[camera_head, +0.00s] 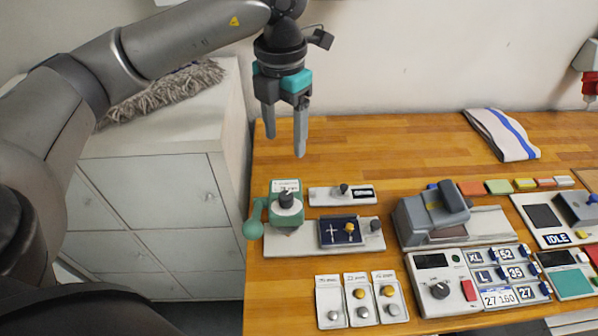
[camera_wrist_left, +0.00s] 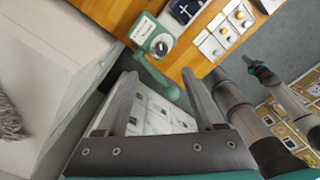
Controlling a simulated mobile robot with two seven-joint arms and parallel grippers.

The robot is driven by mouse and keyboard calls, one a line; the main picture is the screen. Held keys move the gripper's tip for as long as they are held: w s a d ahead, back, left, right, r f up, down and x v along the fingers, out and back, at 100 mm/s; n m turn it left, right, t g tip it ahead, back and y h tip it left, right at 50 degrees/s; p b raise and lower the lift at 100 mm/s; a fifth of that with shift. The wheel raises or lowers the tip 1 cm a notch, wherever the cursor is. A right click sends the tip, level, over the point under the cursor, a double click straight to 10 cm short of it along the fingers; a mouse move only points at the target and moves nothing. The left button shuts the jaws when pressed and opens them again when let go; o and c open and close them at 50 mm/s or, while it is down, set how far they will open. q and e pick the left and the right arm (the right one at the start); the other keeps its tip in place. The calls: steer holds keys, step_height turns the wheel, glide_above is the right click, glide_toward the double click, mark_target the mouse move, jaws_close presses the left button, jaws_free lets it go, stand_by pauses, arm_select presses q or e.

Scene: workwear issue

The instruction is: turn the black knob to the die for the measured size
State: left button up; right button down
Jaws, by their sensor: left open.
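A green hand press (camera_head: 285,222) with a round green handle end (camera_head: 253,229) stands at the left of the workbench. A black knob (camera_head: 287,198) sits on its round grey top; it also shows in the left wrist view (camera_wrist_left: 161,47). A small label on the press is too small to read. Another black knob (camera_head: 440,290) is on a grey panel with plates reading XL, L, 52, 35, 27 and 27 160. My left gripper (camera_head: 285,143) is open and empty, pointing down above and behind the press, apart from it.
A tray with a dark inset (camera_head: 342,231) lies right of the press. Three white cards with buttons (camera_head: 358,301) lie in front. A grey device (camera_head: 432,213) and a display reading IDLE (camera_head: 556,238) stand right. A white cabinet (camera_head: 150,190) is left. The back of the bench is mostly clear.

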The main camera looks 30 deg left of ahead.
mark_target(286, 196)
arm_select(q)
steer(key=f, duration=0.4)
steer(key=f+p, duration=0.1)
steer(key=f, duration=0.4)
steer(key=f+p, duration=0.1)
steer(key=f, duration=0.4)
steer(key=shift+s+f, duration=0.1)
steer(key=shift+s, duration=0.3)
steer(key=shift+f, duration=0.4)
arm_select(e)
steer(key=shift+g, duration=0.4)
steer(key=s, duration=0.1)
steer(key=s+r, duration=0.1)
steer(key=s, duration=0.3)
steer(key=shift+r, duration=0.4)
arm_select(q)
jaws_close()
